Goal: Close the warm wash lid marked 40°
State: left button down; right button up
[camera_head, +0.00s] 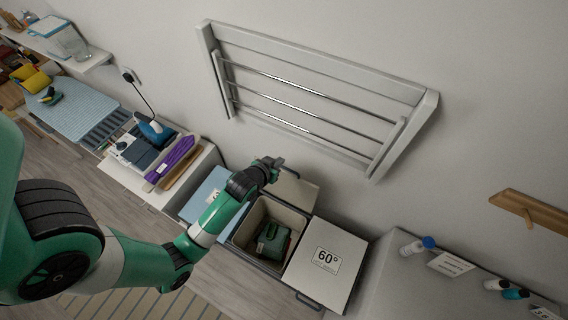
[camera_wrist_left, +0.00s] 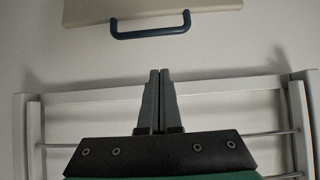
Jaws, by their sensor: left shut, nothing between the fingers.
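The middle bin (camera_head: 240,232) stands open, with a dark green item inside. Its beige lid (camera_head: 294,190) is raised at the back near the wall, partly hidden by my left arm; no 40° mark shows. My left gripper (camera_head: 275,162) is shut and empty, at the upper left edge of that lid. In the left wrist view the shut fingertips (camera_wrist_left: 159,72) point toward a beige panel (camera_wrist_left: 220,8) with a dark handle (camera_wrist_left: 150,33), apart from it by a small gap. My right gripper is not in view.
The white 60° lid (camera_head: 340,250) at the right and a light blue lid (camera_head: 203,190) at the left are closed. A wall drying rack (camera_head: 310,75) hangs above the bins. A counter (camera_head: 400,285) with bottles stands at the right.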

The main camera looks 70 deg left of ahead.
aim_at(283, 167)
pick_arm(q)
jog(key=w+f, duration=0.1)
jog(key=f, duration=0.1)
jog(key=w+a+f, duration=0.1)
jog(key=f, duration=0.1)
jog(key=w+a+f, duration=0.1)
jog(key=shift+w+a+f, duration=0.1)
jog(key=shift+a+f, duration=0.1)
jog(key=shift+f, duration=0.2)
jog(key=shift+s+d+f+p, duration=0.15)
jog(key=shift+s+d+p, duration=0.15)
jog(key=shift+s, duration=0.05)
jog(key=shift+f, duration=0.1)
